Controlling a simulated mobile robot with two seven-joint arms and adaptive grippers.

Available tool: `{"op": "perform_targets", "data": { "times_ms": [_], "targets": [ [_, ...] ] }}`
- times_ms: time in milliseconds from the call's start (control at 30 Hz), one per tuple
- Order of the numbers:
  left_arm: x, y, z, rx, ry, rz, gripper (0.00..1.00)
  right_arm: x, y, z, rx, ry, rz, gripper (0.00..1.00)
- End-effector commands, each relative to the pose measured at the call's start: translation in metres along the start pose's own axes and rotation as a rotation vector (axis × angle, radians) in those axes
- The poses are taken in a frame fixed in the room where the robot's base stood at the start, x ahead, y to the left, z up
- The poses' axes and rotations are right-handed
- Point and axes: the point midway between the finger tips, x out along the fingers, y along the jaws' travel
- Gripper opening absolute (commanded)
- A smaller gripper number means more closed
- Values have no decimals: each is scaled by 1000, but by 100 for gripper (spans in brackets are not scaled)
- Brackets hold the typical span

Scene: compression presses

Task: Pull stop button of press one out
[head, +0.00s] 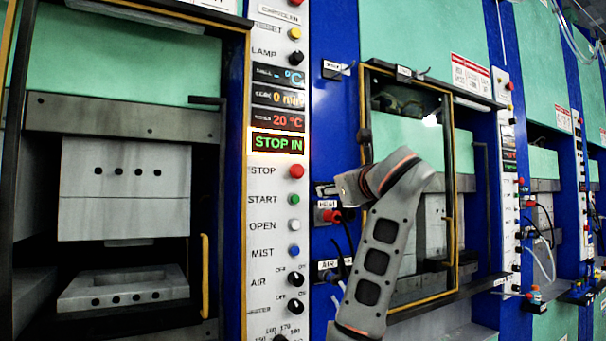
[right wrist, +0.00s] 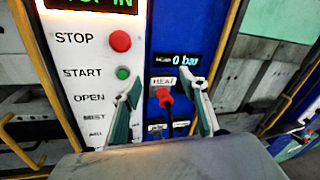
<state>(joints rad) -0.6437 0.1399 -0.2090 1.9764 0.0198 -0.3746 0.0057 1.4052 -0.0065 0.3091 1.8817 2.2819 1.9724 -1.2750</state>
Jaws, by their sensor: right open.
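The red stop button (head: 297,171) is on the white control panel (head: 262,210) of the nearest press, beside the STOP label. The lit display (head: 278,143) above it reads "STOP IN" in green. In the right wrist view the stop button (right wrist: 120,41) is at upper left, above and outside the left fingertip. My right gripper (right wrist: 167,88) is open with its fingers spread, apart from the button. A red connector under the HEAT label shows between the fingers, farther back. In the head view my right arm is right of the panel; its fingertips cannot be made out. My left gripper is not in view.
The green start button (head: 295,200), white open button (head: 295,226) and blue mist button (head: 294,251) sit below, with black knobs under them. A yellow handle (head: 205,275) stands left of the panel. More presses line the right side.

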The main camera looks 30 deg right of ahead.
Motion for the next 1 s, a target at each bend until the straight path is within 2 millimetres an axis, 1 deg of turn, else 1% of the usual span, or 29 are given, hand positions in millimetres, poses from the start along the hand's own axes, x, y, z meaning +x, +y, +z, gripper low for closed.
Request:
{"op": "perform_targets", "data": {
  "times_ms": [33,100,200,267,367,600,800,1000],
  "targets": [
    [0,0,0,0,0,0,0,-7,10,18,21,-31,69,43],
    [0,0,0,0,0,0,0,-14,24,34,36,-60,150,43],
    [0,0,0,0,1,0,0,-21,35,47,45,-83,214,43],
    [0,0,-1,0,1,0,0,-21,38,50,47,-88,230,43],
    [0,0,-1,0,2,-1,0,-12,41,50,48,-87,234,43],
    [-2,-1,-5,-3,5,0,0,23,48,54,48,-86,231,43],
    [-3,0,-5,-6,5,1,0,45,53,56,48,-86,229,43],
    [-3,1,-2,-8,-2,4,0,53,54,56,49,-87,227,43]
  ]
}}
